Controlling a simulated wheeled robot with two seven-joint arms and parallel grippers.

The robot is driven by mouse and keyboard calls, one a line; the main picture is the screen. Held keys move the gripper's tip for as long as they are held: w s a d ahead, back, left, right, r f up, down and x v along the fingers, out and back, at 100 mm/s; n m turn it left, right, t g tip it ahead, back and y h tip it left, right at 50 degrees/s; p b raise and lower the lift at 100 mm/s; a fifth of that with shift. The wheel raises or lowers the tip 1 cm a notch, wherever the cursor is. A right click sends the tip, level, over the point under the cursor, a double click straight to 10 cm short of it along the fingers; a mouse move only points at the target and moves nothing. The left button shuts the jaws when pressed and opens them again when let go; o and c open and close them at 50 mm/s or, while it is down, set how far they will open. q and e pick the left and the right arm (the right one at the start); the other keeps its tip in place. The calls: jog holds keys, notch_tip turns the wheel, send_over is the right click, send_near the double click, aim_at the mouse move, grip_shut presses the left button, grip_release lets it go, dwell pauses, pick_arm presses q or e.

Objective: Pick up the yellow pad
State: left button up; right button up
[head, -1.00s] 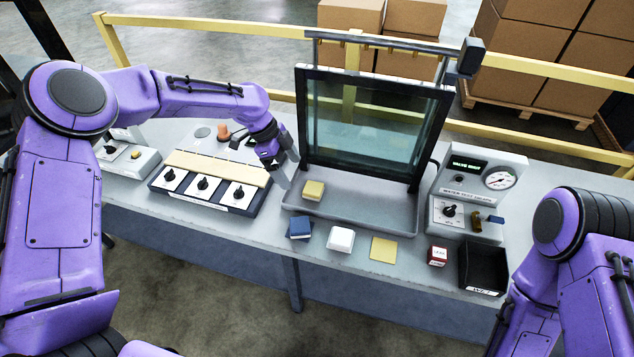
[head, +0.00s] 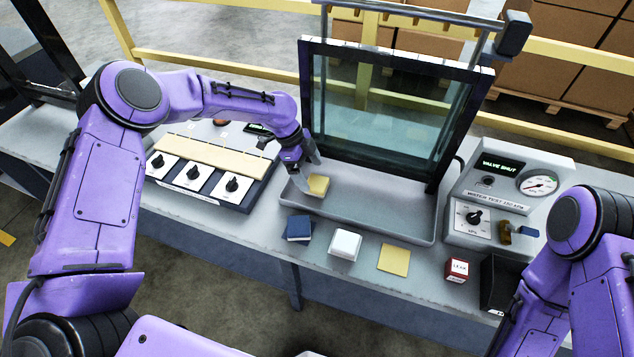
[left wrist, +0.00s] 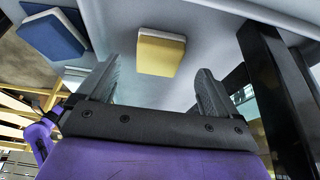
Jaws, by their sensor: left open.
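The yellow pad (head: 317,185) is a small block with a yellow face and a pale layer, lying in the left end of the grey tray below the glass pane. My left gripper (head: 306,180) is open with its fingers just left of and near the pad. In the left wrist view the pad (left wrist: 161,53) lies beyond and between the two open fingertips (left wrist: 158,75), with nothing held. I cannot tell whether a finger touches it. My right gripper is out of view; only its purple arm shows at the right.
A blue pad (head: 299,228), a white block (head: 345,244), a flat yellow square (head: 394,260) and a red-and-white box (head: 456,270) line the bench front. The glass pane (head: 390,110) stands behind the grey tray (head: 400,228). A switch panel (head: 212,180) is left, a gauge box (head: 515,190) right.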

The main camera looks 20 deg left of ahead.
aim_at(317, 182)
pick_arm(q)
jog(key=p+x, duration=0.1)
jog(key=x, duration=0.2)
jog(key=shift+s+d+f, duration=0.1)
jog(key=shift+d, duration=0.2)
jog(key=shift+f, duration=0.15)
jog(key=c, duration=1.2)
jog(key=shift+o, duration=0.2)
